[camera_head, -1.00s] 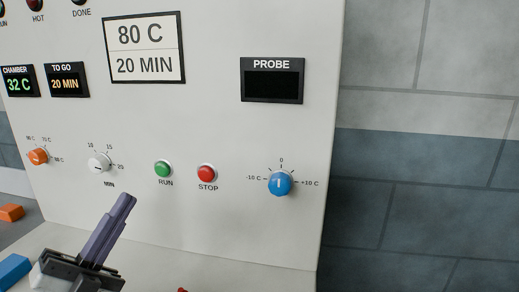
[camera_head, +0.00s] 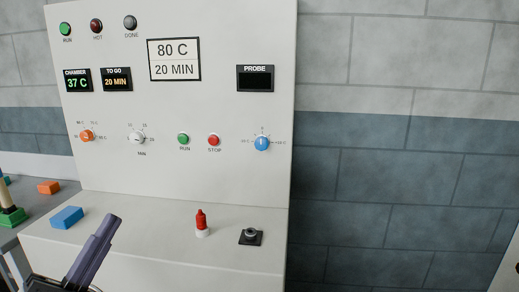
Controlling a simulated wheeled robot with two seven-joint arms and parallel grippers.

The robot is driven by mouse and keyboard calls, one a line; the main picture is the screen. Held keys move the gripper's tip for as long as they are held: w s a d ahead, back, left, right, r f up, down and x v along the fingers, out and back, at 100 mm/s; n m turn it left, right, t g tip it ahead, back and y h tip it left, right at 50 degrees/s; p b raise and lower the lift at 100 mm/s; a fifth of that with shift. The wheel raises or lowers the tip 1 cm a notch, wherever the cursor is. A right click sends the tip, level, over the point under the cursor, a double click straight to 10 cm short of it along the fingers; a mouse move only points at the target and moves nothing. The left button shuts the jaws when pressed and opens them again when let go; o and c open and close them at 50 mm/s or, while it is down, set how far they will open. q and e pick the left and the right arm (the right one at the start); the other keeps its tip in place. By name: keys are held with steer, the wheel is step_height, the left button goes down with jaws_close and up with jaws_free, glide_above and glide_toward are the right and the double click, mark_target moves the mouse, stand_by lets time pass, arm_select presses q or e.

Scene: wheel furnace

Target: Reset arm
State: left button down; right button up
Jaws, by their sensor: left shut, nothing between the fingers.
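My left gripper (camera_head: 111,222) is at the lower left, its fingers together and empty, pointing up and right in front of the white furnace panel. It stands apart from the controls above it. The panel carries an orange knob (camera_head: 87,136), a white minute knob (camera_head: 137,138), a green RUN button (camera_head: 183,139), a red STOP button (camera_head: 214,140) and a blue offset knob (camera_head: 262,143). The chamber display (camera_head: 77,80) reads 37 C and the to-go display (camera_head: 117,79) reads 20 MIN. The green RUN lamp (camera_head: 65,29) looks lit. My right gripper is out of view.
A blue block (camera_head: 67,217) lies on the furnace ledge (camera_head: 160,240). A red-topped probe-like piece (camera_head: 201,222) and a black-based socket (camera_head: 250,237) stand further right. An orange block (camera_head: 49,187) and a green-based post (camera_head: 10,216) are at the left.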

arm_select(q)
step_height(320, 180, down, 25)
steer(key=d+n+g+y, duration=0.2)
steer(key=n+g+y, duration=0.4)
steer(key=n+y, duration=0.45)
steer(key=s+d+f+n+g+h, duration=0.1)
steer(key=s+d+f+n+g, duration=0.2)
steer(key=s+f, duration=0.6)
steer(key=s+d+f+n+g, duration=0.3)
steer(key=s+d+f+g, duration=0.1)
steer(key=s+f, duration=0.6)
steer(key=shift+d+f+n+g+h, duration=0.3)
steer(key=shift+f+n+g+h, duration=0.05)
steer(key=shift+f+g, duration=0.35)
